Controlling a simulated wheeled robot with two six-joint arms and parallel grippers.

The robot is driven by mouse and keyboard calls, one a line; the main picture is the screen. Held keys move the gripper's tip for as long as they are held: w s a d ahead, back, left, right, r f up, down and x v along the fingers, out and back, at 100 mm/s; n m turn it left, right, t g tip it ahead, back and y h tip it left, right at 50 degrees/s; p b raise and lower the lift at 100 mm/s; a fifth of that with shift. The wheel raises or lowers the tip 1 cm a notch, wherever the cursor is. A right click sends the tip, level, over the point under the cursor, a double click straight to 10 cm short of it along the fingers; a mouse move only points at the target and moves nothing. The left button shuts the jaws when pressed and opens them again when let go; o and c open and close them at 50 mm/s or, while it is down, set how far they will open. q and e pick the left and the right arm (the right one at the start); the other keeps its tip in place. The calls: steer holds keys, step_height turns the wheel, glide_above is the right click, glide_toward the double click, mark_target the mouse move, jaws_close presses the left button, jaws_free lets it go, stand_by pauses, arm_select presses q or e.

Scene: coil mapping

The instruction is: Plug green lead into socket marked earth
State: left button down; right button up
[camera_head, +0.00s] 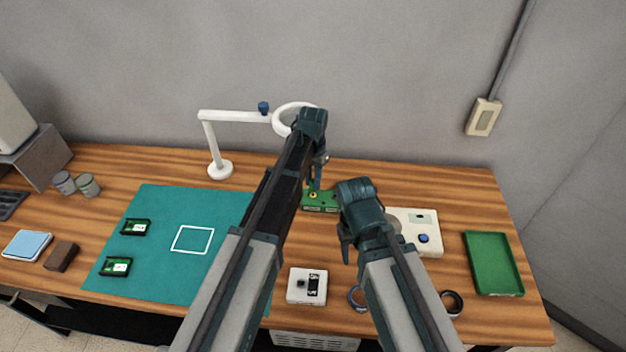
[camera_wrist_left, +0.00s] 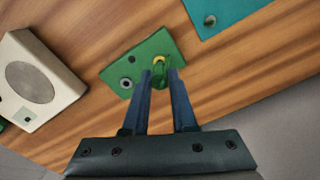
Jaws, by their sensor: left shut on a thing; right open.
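A small green socket board (camera_head: 322,205) lies on the wooden table beyond the teal mat. In the left wrist view the board (camera_wrist_left: 136,65) shows a grey round socket (camera_wrist_left: 126,83) and a yellow-ringed socket (camera_wrist_left: 158,59). My left gripper (camera_head: 317,184) is over the board; in its wrist view the fingers (camera_wrist_left: 162,78) are shut on the green lead's plug (camera_wrist_left: 161,73), at the yellow-ringed socket. Whether the plug is in or just above that socket cannot be told. Socket markings are too small to read. My right gripper (camera_head: 345,245) is open and empty, to the right and nearer.
A white lamp with a ring head (camera_head: 218,168) stands behind. A cream box with a blue knob (camera_head: 415,222) and a green tray (camera_head: 492,264) lie right. A small white device (camera_head: 306,286) is in front. The teal mat (camera_head: 165,270) has free room.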

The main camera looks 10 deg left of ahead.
arm_select(q)
steer(key=shift+f+b, duration=1.05)
arm_select(e)
steer(key=shift+f, duration=1.05)
arm_select(q)
steer(key=c, duration=0.6)
jaws_free()
steer(key=shift+c, duration=0.2)
steer(key=shift+r, duration=0.15)
arm_select(e)
steer(key=shift+r, duration=0.15)
arm_select(q)
step_height(320, 180, up, 14)
steer(key=p, duration=1.4)
arm_select(e)
step_height(320, 180, up, 14)
arm_select(q)
steer(key=s+f+n+b, duration=0.1)
steer(key=s+f+b, duration=0.3)
steer(key=s, duration=0.8)
steer(key=s+d+f+y+b, duration=0.1)
steer(key=s+f+b, duration=0.3)
steer(key=s, duration=0.8)
steer(key=shift+f+n+b, duration=0.35)
steer(key=shift+f+n, duration=0.05)
steer(key=shift+f, duration=0.05)
arm_select(e)
step_height(320, 180, down, 9)
